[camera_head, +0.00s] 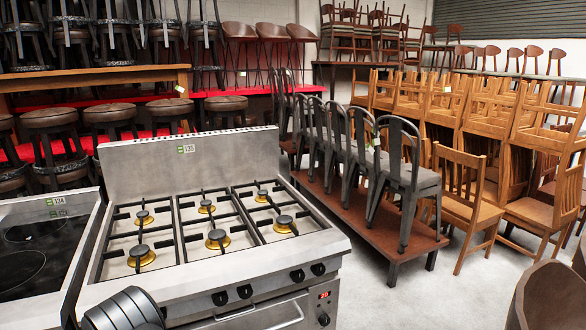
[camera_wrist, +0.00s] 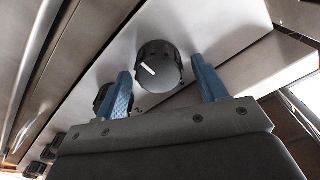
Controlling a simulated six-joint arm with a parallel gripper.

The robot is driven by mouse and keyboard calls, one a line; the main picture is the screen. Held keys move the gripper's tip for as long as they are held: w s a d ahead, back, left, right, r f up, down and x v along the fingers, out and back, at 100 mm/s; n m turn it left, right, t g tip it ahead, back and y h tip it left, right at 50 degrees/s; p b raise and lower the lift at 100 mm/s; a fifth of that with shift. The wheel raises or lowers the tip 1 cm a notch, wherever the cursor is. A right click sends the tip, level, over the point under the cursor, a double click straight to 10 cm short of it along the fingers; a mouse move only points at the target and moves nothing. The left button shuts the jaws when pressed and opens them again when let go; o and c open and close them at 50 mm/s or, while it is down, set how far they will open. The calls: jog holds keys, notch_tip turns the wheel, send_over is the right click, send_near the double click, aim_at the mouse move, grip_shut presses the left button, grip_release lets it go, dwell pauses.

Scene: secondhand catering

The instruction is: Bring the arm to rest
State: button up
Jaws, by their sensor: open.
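My gripper (camera_wrist: 160,66) is open in the wrist view, with its two blue fingers apart and nothing clamped between them. A black round knob (camera_wrist: 158,66) with a white mark shows between the fingertips, on the steel front of the stove. I cannot tell whether the fingers touch it. In the head view, a dark rounded part of my arm (camera_head: 124,309) shows at the bottom left, in front of the stove (camera_head: 185,292). My gripper itself is not visible there.
More black knobs (camera_wrist: 48,150) run down the panel in the wrist view. A glass-topped cooker (camera_head: 38,255) stands at left. Stools (camera_head: 168,108) and metal chairs (camera_head: 400,178) crowd behind.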

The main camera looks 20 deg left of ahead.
jog(key=n, duration=0.4)
jog(key=shift+s+n, duration=0.1)
jog(key=shift+n, duration=0.3)
jog(key=shift+o, duration=0.2)
jog(key=o, duration=0.7)
jog(key=v, duration=1.9)
jog(key=shift+n, duration=0.4)
jog(key=x, duration=0.9)
jog(key=shift+a+f, duration=0.1)
jog(key=shift+f, duration=0.05)
